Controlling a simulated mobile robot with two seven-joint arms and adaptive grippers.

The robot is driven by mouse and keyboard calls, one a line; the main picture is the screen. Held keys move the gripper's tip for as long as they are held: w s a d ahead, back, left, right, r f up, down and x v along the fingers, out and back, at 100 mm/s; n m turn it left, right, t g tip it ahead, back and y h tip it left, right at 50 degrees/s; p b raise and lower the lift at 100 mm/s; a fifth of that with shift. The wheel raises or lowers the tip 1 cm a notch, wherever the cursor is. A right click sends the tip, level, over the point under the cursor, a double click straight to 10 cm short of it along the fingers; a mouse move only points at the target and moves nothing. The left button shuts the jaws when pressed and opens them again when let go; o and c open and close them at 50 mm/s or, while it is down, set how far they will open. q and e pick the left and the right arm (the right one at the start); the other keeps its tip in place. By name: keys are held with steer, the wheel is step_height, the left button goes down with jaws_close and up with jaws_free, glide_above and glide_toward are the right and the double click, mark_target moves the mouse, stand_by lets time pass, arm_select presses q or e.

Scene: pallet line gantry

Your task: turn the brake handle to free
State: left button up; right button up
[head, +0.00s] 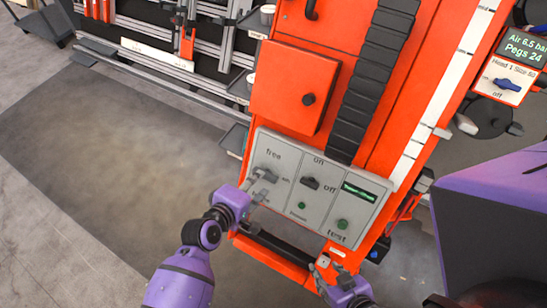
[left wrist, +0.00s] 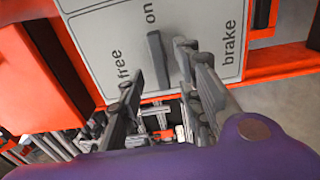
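The brake handle (left wrist: 157,60) is a dark grey bar on a light grey panel, marked "free", "on" and "brake". Its end points to "on". In the head view the handle (head: 268,174) is partly hidden by my left gripper (head: 257,184). In the left wrist view my left gripper (left wrist: 160,62) is open, with one finger on the "free" side of the handle and the other on the "brake" side. A gap shows on the "free" side; I cannot tell whether the other finger touches. My right gripper (head: 328,272) appears open and empty below the panel's lower edge.
The same panel holds an on/off switch (head: 310,183) and a green test button (head: 343,224) under a small display (head: 359,192). An orange box (head: 297,86) juts out above. A dark bar (head: 280,248) runs below. Open floor lies left.

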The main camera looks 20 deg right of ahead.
arm_select(q)
steer(key=shift+x, duration=1.65)
steer(key=shift+c, duration=0.4)
jaws_close()
